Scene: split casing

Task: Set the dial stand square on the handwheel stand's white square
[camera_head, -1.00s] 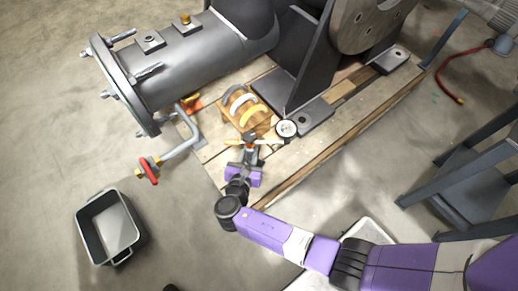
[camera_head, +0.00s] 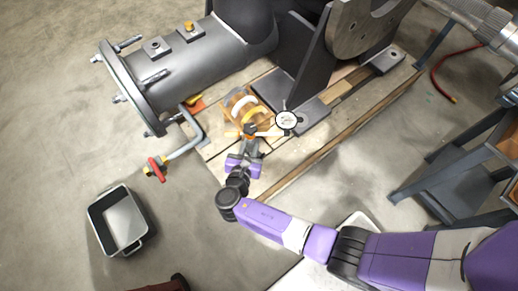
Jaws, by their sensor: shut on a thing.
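The dial stand shows as a round white dial face (camera_head: 286,120) with a dark rim, on a thin bar reaching right from my gripper (camera_head: 249,133). My gripper is over the wooden pallet, just below the orange-brown block with curved shells, and is shut on the dial stand. The fingers hide much of the stand, and I cannot tell whether its base touches anything. A red handwheel (camera_head: 156,168) sits on a bent grey pipe at the left, beyond the pallet edge. I cannot make out a white square or a separate handwheel stand.
The orange-brown block (camera_head: 236,101) with its shells stands close to my gripper. A large grey cylinder (camera_head: 185,62) and a dark upright casing (camera_head: 304,65) stand behind. An open grey bin (camera_head: 119,222) is on the floor at lower left. Dark racks stand at right.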

